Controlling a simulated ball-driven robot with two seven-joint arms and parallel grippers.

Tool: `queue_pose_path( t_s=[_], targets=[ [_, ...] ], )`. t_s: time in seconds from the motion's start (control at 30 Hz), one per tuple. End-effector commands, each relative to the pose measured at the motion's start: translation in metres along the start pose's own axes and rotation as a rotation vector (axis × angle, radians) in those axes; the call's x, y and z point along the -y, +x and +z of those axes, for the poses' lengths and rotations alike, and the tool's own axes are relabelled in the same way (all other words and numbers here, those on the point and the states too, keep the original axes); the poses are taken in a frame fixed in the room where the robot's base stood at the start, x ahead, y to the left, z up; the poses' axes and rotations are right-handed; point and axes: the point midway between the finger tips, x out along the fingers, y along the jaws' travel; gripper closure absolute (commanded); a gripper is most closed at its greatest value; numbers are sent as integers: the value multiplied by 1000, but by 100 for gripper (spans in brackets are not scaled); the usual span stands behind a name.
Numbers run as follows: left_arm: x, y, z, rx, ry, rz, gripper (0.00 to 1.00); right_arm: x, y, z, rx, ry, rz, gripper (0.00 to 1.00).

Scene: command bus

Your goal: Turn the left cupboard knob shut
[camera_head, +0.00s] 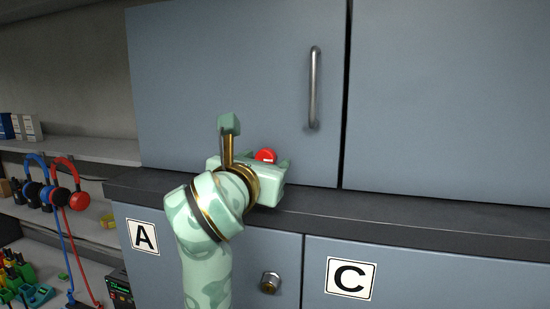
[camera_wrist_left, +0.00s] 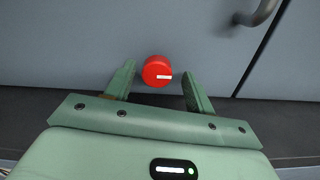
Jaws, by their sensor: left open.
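The red cupboard knob (camera_head: 266,156) sits low on the left cupboard door (camera_head: 225,70). In the left wrist view the round red knob (camera_wrist_left: 157,71) shows a white mark running from its middle to the right. My left gripper (camera_head: 268,166) is in front of the knob in the head view and hides its lower part. In the left wrist view my left gripper (camera_wrist_left: 158,82) is open, with one finger on each side of the knob and a gap on both sides. Whether the fingertips reach the door is hard to tell. My right gripper is not in view.
A vertical metal handle (camera_head: 314,88) stands out right of the knob. A dark ledge (camera_head: 400,205) runs below the doors. Below it are panels with an A label (camera_head: 143,237), a C label (camera_head: 350,278) and a round metal lock (camera_head: 270,282). Headphones (camera_head: 68,185) hang at left.

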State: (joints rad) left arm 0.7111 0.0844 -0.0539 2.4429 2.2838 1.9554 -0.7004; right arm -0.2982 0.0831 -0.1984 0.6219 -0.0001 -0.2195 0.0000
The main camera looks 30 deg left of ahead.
Motion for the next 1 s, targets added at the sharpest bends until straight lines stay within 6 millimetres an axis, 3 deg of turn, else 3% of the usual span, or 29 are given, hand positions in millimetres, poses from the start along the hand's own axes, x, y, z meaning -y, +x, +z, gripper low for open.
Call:
queue_pose_path(
  t_s=[0.27, 0.43, 0.47, 1.0],
  targets=[
    [-1, 0, 0, 0, 0, 0, 46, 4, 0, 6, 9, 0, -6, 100],
    [-1, 0, 0, 0, 0, 1, 88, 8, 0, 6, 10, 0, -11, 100],
    [-1, 0, 0, 0, 0, 1, 91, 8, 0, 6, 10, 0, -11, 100],
    [-1, 0, -2, 1, -127, 2, 90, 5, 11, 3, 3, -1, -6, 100]
  ],
)
